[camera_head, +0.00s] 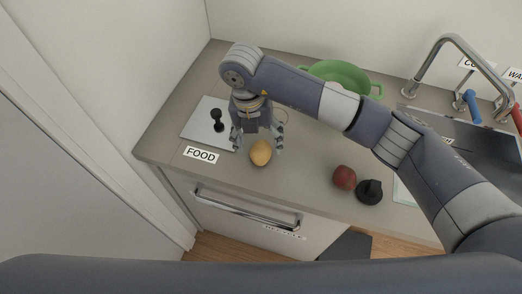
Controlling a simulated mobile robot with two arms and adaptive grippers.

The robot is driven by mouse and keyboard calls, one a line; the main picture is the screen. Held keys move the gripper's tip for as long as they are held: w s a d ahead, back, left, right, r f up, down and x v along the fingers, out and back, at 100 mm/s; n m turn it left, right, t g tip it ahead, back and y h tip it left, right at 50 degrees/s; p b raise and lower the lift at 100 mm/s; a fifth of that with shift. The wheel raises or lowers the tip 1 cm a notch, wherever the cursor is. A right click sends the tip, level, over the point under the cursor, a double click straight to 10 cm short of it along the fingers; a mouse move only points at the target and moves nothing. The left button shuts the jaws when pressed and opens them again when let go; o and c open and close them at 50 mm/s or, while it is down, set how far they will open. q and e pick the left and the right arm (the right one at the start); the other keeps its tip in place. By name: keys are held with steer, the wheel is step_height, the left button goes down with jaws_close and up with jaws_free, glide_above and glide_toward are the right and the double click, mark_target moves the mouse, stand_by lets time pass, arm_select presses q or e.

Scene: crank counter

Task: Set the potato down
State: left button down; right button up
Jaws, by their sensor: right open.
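The potato (261,153) is yellow-brown and sits on the grey counter near its front edge, just right of the FOOD label (201,155). My right gripper (258,143) is above and behind it, pointing down, with its fingers spread to either side. The fingers look apart from the potato, though exact contact is hard to tell. My left gripper does not show.
A light grey board (199,119) with a black knobbed object (217,120) lies left of the gripper. A dark red round item (344,177) and a black object (369,192) are at the right. A green pan (343,72) and the sink (487,140) are behind my arm.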

mark_target(260, 150)
steer(key=shift+w+f+p, duration=0.1)
steer(key=shift+f+p, duration=0.2)
steer(key=shift+f, duration=0.1)
step_height(260, 150, down, 4)
steer(key=shift+w+d+r+p, duration=0.1)
steer(key=shift+w+r+p, duration=0.1)
steer(key=shift+p, duration=0.75)
steer(key=shift+s+f, duration=0.1)
steer(key=shift+f, duration=0.4)
steer(key=c, duration=1.3)
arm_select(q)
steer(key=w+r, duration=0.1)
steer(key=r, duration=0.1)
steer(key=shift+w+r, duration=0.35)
